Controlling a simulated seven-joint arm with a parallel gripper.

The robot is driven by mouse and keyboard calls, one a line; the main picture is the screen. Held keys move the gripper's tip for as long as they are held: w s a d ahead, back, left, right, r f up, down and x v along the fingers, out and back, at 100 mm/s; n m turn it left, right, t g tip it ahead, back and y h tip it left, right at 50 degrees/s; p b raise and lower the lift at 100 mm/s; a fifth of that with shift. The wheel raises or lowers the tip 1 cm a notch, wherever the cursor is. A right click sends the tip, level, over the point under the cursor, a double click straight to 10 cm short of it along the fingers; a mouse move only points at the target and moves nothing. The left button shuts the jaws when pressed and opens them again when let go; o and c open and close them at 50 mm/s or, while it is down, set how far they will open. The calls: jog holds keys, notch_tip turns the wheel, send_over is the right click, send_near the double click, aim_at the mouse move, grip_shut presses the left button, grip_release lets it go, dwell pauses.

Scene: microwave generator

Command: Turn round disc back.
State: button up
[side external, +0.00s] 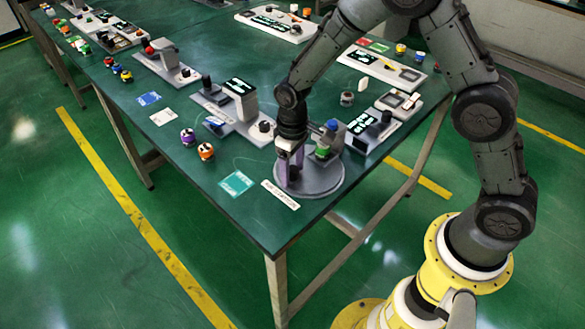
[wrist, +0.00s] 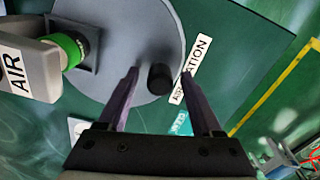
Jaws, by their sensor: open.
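The round disc (side external: 322,183) is a flat grey plate near the front corner of the green table. It also shows in the wrist view (wrist: 117,80), with a short black knob (wrist: 159,78) standing near its edge. My gripper (side external: 290,183) points down over the left part of the disc. In the wrist view my gripper (wrist: 160,72) has its two purple fingers apart, one on each side of the knob, with gaps visible. In the side view the fingers and my arm hide the knob.
A grey device marked AIR with a green ring (wrist: 73,50) stands at the disc's other side. A white label plate (side external: 281,194) lies by the disc, and a teal card (side external: 236,183) is left of it. Several devices (side external: 240,105) stand behind. The table's front corner is close.

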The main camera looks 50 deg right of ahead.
grip_shut()
dwell(0.3)
dwell(1.1)
